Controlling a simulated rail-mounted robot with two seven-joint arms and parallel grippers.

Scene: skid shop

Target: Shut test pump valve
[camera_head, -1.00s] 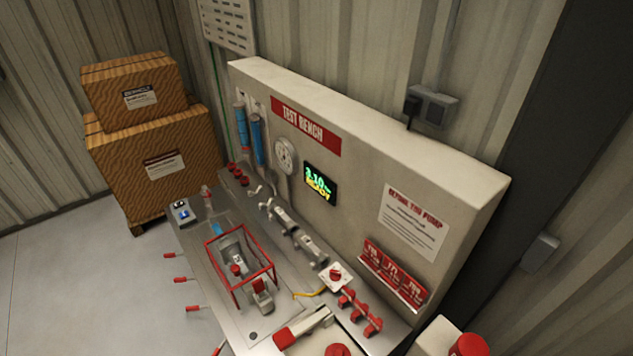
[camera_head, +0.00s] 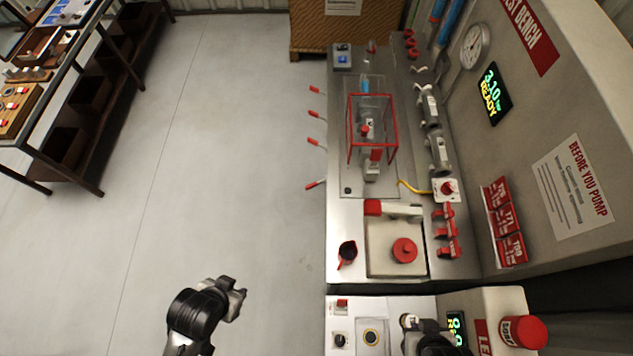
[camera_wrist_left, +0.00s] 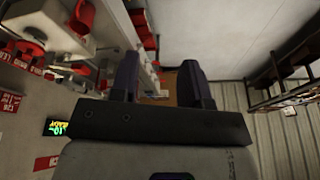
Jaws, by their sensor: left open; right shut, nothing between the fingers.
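The hand pump (camera_head: 380,235) at the near end of the test bench is a pale box with a red-ended lever (camera_head: 392,209) and a round red knob (camera_head: 403,250) on top. Another red knob (camera_head: 447,188) sits on a small white plate behind it, by a yellow hose. I cannot tell which knob is the pump valve. My right gripper (camera_head: 410,322) is at the bottom edge, nearer than the pump and apart from it; it is shut and empty. My left gripper (camera_wrist_left: 160,82) is open and empty in the left wrist view, with the bench beyond it.
A red wire cage (camera_head: 372,122) stands on the bench (camera_head: 343,215). Red handles stick out along its left edge. A display (camera_head: 492,93) reads 3.10 READY. The floor at left is clear up to a table (camera_head: 75,100).

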